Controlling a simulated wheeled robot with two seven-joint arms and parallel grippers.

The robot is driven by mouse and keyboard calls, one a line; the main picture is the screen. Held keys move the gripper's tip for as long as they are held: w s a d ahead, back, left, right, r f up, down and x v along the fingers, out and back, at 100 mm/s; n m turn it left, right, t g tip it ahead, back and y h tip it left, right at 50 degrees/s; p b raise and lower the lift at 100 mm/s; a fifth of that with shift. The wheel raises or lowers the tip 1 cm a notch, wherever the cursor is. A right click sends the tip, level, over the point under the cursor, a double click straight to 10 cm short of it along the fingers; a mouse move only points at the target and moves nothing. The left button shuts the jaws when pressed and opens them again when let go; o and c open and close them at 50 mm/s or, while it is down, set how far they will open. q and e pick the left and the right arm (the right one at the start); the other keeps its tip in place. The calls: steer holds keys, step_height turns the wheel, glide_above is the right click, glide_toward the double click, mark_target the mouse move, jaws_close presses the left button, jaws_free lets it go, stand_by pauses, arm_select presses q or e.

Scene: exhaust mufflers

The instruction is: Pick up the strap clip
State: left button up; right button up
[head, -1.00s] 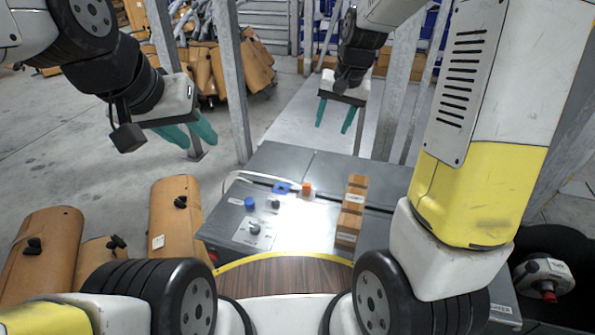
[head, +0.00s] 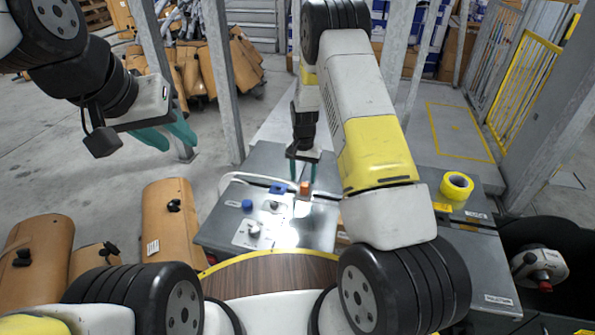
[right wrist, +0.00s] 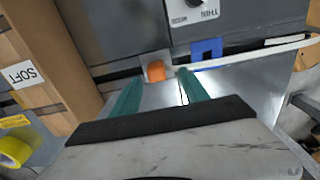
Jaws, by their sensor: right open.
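A blue clip (head: 279,188) sits on the grey worktop, where a thin white strap (head: 243,178) runs to it; I take it to be the strap clip. In the right wrist view the blue clip (right wrist: 207,48) lies just beyond the right-hand fingertip. My right gripper (head: 302,180) is open and empty over the far side of the worktop. In the wrist view an orange block (right wrist: 155,70) shows between the fingertips (right wrist: 161,76); I cannot tell whether they touch it. My left gripper (head: 178,146) is open and empty, off to the left, away from the worktop.
The grey worktop (head: 222,222) carries a blue knob (head: 247,204) and a panel with dials (head: 254,234). A cardboard box labelled SOFT (right wrist: 45,60) stands beside the right gripper. A yellow tape roll (head: 457,186) lies to the right. Brown mufflers (head: 168,220) stand at left.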

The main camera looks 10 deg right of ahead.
mark_target(304, 184)
steer(key=f, duration=0.5)
steer(key=shift+s+d+f, duration=0.1)
steer(key=shift+d+f, duration=0.15)
steer(key=shift+f, duration=0.1)
jaws_close()
